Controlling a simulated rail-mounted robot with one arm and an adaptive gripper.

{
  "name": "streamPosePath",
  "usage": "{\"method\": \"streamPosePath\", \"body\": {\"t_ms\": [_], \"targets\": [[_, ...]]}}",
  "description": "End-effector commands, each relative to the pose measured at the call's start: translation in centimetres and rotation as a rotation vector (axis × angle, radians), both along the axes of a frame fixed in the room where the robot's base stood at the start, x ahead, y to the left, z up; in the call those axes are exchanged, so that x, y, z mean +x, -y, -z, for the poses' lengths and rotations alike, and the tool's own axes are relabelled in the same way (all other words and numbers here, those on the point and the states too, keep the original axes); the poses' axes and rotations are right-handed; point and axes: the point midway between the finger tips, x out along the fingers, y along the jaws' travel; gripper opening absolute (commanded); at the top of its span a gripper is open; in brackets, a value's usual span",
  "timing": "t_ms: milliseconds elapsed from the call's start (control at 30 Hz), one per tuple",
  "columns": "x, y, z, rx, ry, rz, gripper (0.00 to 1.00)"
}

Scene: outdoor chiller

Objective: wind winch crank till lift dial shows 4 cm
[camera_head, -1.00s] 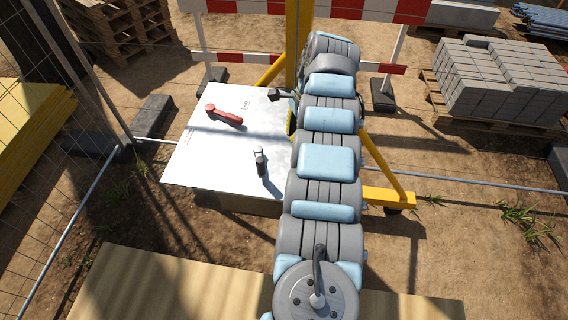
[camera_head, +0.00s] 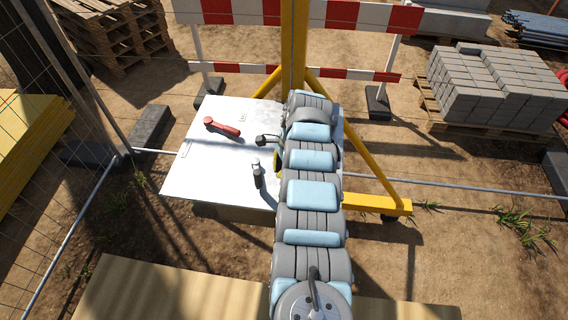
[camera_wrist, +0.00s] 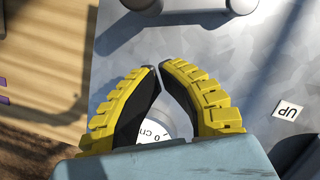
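My gripper (camera_wrist: 161,66) has yellow ribbed fingers with dark inner pads. Its fingertips almost meet, with nothing visible between them. A white dial (camera_wrist: 180,127) with "0 cm" lettering shows between and behind the fingers; most of it, and any pointer, is hidden. A grey metal piece with rounded ends (camera_wrist: 190,16) crosses the top of the wrist view, apart from the fingertips; it may be the crank. In the head view, an upright grey grip (camera_head: 257,174) stands on the pale panel (camera_head: 205,180), left of my arm. My arm hides most of the gripper there.
A red lever (camera_head: 222,127) lies on the panel's far left part. A yellow post with braces (camera_head: 294,45) and a red-white barrier (camera_head: 345,14) stand behind. A wire fence (camera_head: 75,95) is at the left.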

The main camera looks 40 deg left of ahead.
Motion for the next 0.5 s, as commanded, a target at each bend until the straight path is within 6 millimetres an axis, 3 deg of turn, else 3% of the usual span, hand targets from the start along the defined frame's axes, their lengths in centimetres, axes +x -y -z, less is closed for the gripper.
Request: {"method": "streamPosePath", "body": {"t_ms": [500], "targets": [[-2.6,-1.5,-0.1,0.000,-0.002,-0.001,0.00]]}}
